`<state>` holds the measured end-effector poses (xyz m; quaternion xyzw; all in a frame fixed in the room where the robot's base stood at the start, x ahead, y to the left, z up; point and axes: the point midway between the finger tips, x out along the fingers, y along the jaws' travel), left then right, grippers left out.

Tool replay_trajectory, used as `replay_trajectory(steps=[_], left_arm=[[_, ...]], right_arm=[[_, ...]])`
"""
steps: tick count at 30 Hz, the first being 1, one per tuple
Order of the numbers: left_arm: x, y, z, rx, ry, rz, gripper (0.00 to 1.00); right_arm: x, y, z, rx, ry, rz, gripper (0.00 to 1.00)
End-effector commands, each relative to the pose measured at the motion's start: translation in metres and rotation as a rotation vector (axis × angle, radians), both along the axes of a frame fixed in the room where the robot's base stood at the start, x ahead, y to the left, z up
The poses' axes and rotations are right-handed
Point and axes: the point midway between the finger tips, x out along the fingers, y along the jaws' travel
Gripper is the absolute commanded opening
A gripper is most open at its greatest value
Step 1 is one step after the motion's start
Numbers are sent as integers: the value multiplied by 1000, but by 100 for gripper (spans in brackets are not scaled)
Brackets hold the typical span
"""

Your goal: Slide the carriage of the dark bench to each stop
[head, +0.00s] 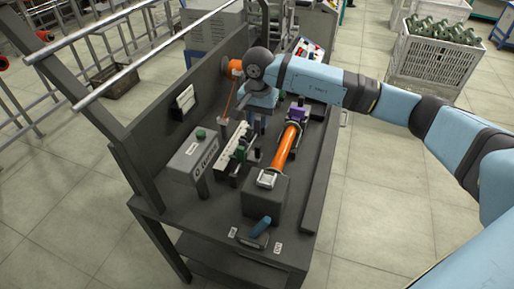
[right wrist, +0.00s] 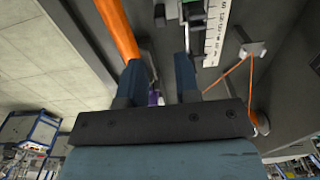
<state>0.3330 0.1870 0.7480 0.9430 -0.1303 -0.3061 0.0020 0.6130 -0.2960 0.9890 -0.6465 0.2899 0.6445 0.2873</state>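The dark bench (head: 322,185) fills the middle of the head view. Its carriage (head: 240,153), a small part with green, sits beside a white scale (head: 233,146); in the right wrist view a green part (right wrist: 190,10) shows at the top edge beside the scale (right wrist: 214,30), mostly cut off. My right gripper (head: 258,125) points down over the bench, behind the carriage in the head view. In the right wrist view its two fingers (right wrist: 158,72) are apart with nothing held between them. My left gripper is not in view.
An orange cylinder (head: 287,147) lies along the bench right of the scale, close to my right gripper. An orange thread (right wrist: 238,70) runs beside the scale. A back panel closes the left side.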

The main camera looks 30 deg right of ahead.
Motion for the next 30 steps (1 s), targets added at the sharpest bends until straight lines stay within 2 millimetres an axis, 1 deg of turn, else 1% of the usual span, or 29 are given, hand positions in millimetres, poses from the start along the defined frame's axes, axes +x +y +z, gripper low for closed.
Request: replay_trajectory(steps=[1, 3, 9, 12, 15, 18, 21, 30], left_arm=[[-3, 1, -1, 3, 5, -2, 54], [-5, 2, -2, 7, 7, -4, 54], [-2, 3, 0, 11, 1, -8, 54], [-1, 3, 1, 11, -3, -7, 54], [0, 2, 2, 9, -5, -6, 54], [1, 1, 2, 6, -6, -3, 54], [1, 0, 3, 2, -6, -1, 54], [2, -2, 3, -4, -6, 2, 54]], right_arm=[[-1, 0, -11, 0, 4, -1, 30], [-1, 0, -26, 2, 6, -3, 30], [-1, 1, -69, 4, 5, -2, 30], [-1, 1, -88, 4, 3, -3, 30], [-1, 1, -102, 4, 3, -2, 30], [0, 1, -111, 5, 2, -2, 30], [-1, 1, -117, 5, 2, -2, 30], [-1, 1, -118, 4, 1, -2, 30]])
